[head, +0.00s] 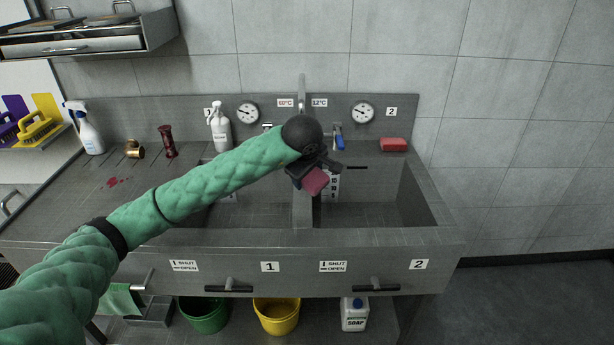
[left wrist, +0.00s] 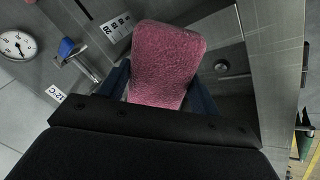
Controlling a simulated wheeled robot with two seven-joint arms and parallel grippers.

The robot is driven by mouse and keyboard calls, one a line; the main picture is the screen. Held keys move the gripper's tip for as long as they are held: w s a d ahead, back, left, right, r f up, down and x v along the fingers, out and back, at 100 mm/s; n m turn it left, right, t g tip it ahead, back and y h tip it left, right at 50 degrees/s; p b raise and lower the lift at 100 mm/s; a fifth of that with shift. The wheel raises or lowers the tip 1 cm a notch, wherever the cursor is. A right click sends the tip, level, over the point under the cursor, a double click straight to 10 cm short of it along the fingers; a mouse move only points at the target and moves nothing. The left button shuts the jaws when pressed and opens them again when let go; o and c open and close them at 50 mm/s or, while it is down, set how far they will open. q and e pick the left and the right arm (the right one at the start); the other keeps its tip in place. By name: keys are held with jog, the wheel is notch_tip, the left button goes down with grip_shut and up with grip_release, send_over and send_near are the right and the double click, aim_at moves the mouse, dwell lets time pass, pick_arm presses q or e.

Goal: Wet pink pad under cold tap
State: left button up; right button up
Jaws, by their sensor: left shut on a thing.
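My left gripper (head: 315,170) is shut on the pink pad (head: 316,181) and holds it over the right basin (head: 380,200), near the divider. The pink pad also shows in the left wrist view (left wrist: 168,62), between the two dark fingers. The blue-handled cold tap (head: 339,142) is on the back panel under the 12°C label (head: 319,102). Its blue handle shows in the left wrist view (left wrist: 68,47), apart from the pad. The swivel spout (head: 302,90) rises at the middle, its lower part hidden by my arm. My right gripper is not in view.
The left basin (head: 255,214) is partly behind my arm. A red sponge (head: 393,145) lies on the back ledge at right. A white bottle (head: 220,128), a dark red pepper-mill-shaped thing (head: 168,141) and a spray bottle (head: 86,128) stand at left. Red spots mark the drainboard.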

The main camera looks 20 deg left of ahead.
pick_arm(q)
jog(key=shift+w+f, duration=0.15)
jog(key=shift+w, duration=0.6)
jog(key=shift+w+a+f, duration=0.15)
jog(key=shift+w, duration=0.5)
jog(key=shift+w+f, duration=0.1)
jog(key=shift+w, duration=0.05)
jog(key=shift+w+a, duration=0.1)
jog(key=shift+w, duration=0.05)
jog(key=shift+w+f+b, duration=0.1)
jog(key=shift+w+b, duration=0.2)
jog(key=shift+w, duration=0.05)
jog(key=w+b, duration=0.1)
jog(key=w, duration=0.1)
jog(key=shift+w+a+f+b, duration=0.2)
jog(key=shift+w+b, duration=0.15)
jog(key=shift+w, duration=0.05)
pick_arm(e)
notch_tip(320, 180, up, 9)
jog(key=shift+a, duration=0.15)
